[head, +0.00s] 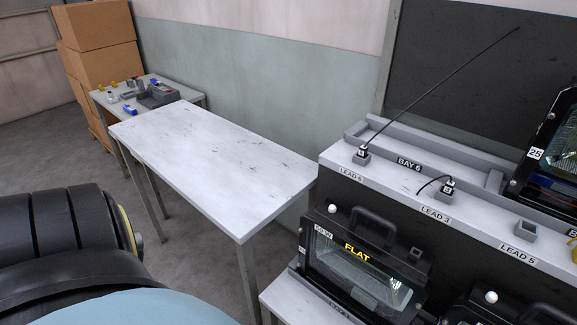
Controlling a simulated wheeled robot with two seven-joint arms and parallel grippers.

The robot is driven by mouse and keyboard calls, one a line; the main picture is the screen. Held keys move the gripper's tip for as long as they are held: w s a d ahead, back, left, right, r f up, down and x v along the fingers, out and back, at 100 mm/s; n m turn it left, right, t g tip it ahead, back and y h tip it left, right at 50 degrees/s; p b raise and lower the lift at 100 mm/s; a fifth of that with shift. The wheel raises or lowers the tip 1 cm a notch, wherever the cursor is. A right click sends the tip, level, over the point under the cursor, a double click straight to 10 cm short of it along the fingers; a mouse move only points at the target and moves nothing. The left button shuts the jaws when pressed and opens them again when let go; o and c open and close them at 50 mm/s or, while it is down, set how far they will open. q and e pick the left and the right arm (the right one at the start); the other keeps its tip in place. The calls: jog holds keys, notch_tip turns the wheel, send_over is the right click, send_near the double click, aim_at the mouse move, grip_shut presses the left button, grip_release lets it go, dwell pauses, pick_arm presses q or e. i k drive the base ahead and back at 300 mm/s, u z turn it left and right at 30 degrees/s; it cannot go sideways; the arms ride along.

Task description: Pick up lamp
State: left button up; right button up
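A black floodlight lamp (362,262) with a glass front, a yellow "FLAT" label and a handle on top stands at the lower right, on a low white surface. A second lamp (556,150) with a "25" tag is at the right edge, on the upper shelf, cut off by the frame. Part of another black lamp (500,308) shows at the bottom right. Neither of my grippers is in view.
An empty white table (215,150) stands in the middle. A shelf (400,180) labelled BAY 6, LEAD 3 and LEAD 5 holds sockets, with a thin cable (440,85) rising from one. Behind are a small table (195,97) with small items and stacked cardboard boxes (98,50).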

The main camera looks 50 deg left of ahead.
aim_at(380, 276)
jog(key=u, duration=1.4)
jog(key=k, duration=1.1)
jog(key=u, duration=1.3)
jog(key=i, duration=1.45)
jog(key=z, duration=1.2)
jog(key=i, duration=0.75)
jog(key=z, duration=0.8)
